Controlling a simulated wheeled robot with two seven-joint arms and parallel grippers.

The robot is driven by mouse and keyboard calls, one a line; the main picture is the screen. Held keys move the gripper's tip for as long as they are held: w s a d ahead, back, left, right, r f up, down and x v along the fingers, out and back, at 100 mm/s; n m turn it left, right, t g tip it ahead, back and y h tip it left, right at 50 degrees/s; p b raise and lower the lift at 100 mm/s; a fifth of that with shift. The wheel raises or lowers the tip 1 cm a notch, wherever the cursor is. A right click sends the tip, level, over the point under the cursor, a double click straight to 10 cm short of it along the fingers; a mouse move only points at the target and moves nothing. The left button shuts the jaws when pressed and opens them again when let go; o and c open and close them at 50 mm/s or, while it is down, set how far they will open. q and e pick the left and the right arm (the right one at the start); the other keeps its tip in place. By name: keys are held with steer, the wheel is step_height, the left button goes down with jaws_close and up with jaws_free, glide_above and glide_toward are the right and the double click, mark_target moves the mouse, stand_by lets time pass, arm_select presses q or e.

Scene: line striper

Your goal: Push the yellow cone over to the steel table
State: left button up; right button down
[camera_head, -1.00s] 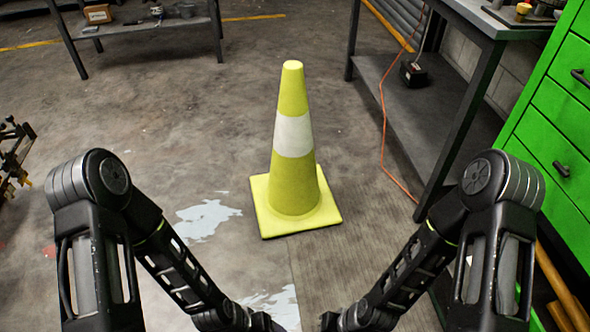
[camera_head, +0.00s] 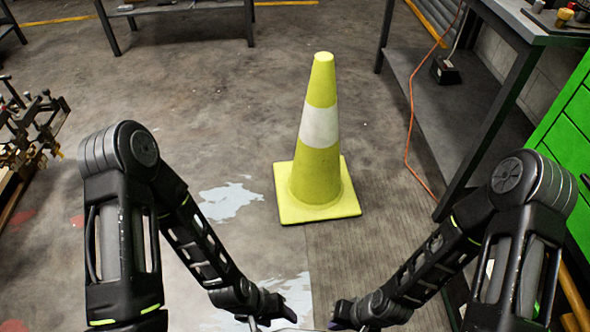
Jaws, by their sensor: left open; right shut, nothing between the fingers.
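The yellow cone (camera_head: 317,178) with a white band stands upright on its square base on the floor, ahead of me and slightly right of the picture's middle. My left gripper (camera_head: 271,323) is at the bottom edge, partly cut off; it is open and empty. My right gripper (camera_head: 334,326) is beside it at the bottom edge, mostly cut off, shut and empty. Both are on the near side of the cone and apart from it. A table with a grey top (camera_head: 512,22) and dark legs stands at right. Another dark-legged table (camera_head: 180,8) is at the top, cut off.
Green drawers (camera_head: 570,140) stand at the right edge. An orange cable (camera_head: 409,125) hangs to the floor between the cone and the right table. A cart with clamps (camera_head: 25,130) is at the left edge. The floor around the cone is clear, with pale paint patches (camera_head: 228,200).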

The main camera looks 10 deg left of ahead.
arm_select(q)
step_height(320, 180, up, 20)
steer(key=p, duration=1.8)
steer(key=shift+d+r, duration=0.1)
steer(key=c, duration=1)
steer(key=shift+r+p, duration=0.15)
steer(key=shift+p, duration=0.15)
steer(key=shift+c, duration=0.9)
jaws_close()
